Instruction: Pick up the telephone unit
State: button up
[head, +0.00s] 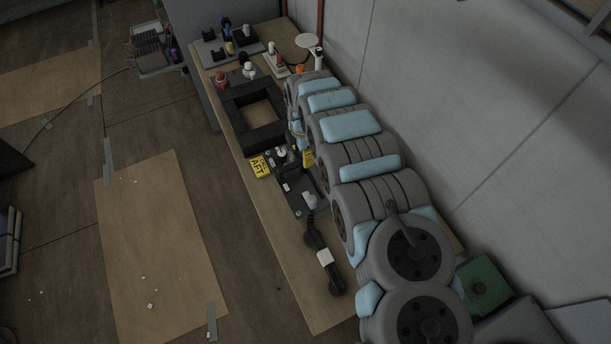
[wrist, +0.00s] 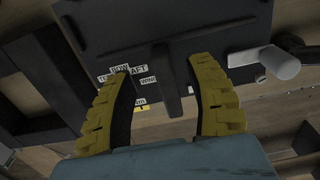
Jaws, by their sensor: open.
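A black telephone unit (head: 316,240) with a white block at its middle lies on the near end of the wooden bench (head: 290,270). My gripper (head: 305,158) is beyond it, low over a dark control panel (head: 305,190). In the wrist view the two yellow ribbed fingers (wrist: 160,105) are apart with nothing held between them. The dark panel (wrist: 215,25) lies ahead of them, with white labels, one reading BOW and one AFT, and a dark lever (wrist: 165,80). The telephone unit is not clearly identifiable in the wrist view.
My arm runs along the bench's right side by the grey wall (head: 440,80). The floor at left is mostly open.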

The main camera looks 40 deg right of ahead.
aim_at(306, 174)
jog(key=shift+f, duration=0.1)
jog(key=shift+f, duration=2.6)
grip_shut()
